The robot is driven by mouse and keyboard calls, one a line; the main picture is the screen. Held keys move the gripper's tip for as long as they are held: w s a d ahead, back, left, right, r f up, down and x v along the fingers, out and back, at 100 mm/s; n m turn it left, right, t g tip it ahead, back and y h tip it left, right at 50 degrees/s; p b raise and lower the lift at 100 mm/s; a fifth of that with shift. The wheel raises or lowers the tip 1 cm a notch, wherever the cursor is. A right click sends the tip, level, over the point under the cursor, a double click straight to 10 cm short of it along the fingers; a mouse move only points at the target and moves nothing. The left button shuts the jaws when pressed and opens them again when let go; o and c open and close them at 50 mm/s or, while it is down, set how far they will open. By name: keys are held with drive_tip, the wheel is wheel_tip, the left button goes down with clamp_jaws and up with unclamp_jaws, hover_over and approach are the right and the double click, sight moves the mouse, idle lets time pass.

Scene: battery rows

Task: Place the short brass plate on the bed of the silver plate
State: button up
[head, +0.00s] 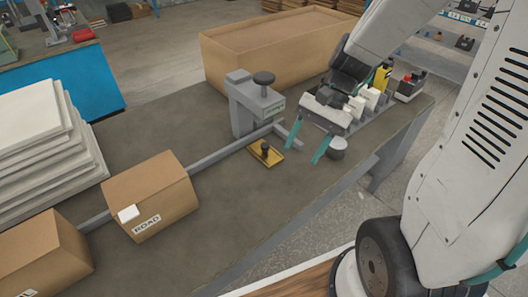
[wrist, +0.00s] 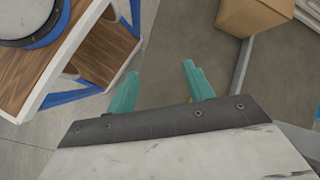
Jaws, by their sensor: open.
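A short brass plate (head: 264,154) with a black knob on top lies flat on the grey bench in the head view. My gripper (head: 305,153), with teal fingers, is open and empty to the right of the brass plate and apart from it in the picture. In the wrist view my gripper (wrist: 159,70) shows nothing between its fingers. A sliver of yellow shows beside the right finger there, too small to identify. I cannot pick out a silver plate or its bed with certainty.
A small metal cup (head: 337,148) is right of my fingers. Cartons (head: 150,195) stand left, a large box (head: 275,50) behind. Bench front-centre is clear.

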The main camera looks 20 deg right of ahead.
drive_tip(key=w+d+f+m+t+y, duration=0.1)
drive_tip(key=w+f+m+t+y, duration=0.3)
drive_tip(key=w+f+m, duration=0.65)
drive_tip(key=m+t, duration=0.3)
drive_tip(key=m, duration=0.1)
approach(267, 145)
drive_tip(key=a, duration=0.1)
drive_tip(key=a+f, duration=0.1)
drive_tip(key=a, duration=0.1)
drive_tip(key=shift+f, duration=0.25)
drive_tip(key=shift+w+f+m+t+h, duration=0.1)
drive_tip(key=shift+w+m+t+h, duration=0.2)
drive_tip(key=shift+m, duration=0.05)
drive_tip(key=x, duration=0.7)
drive_tip(key=shift+w+a+f, duration=0.1)
drive_tip(key=shift+f, duration=0.1)
clamp_jaws()
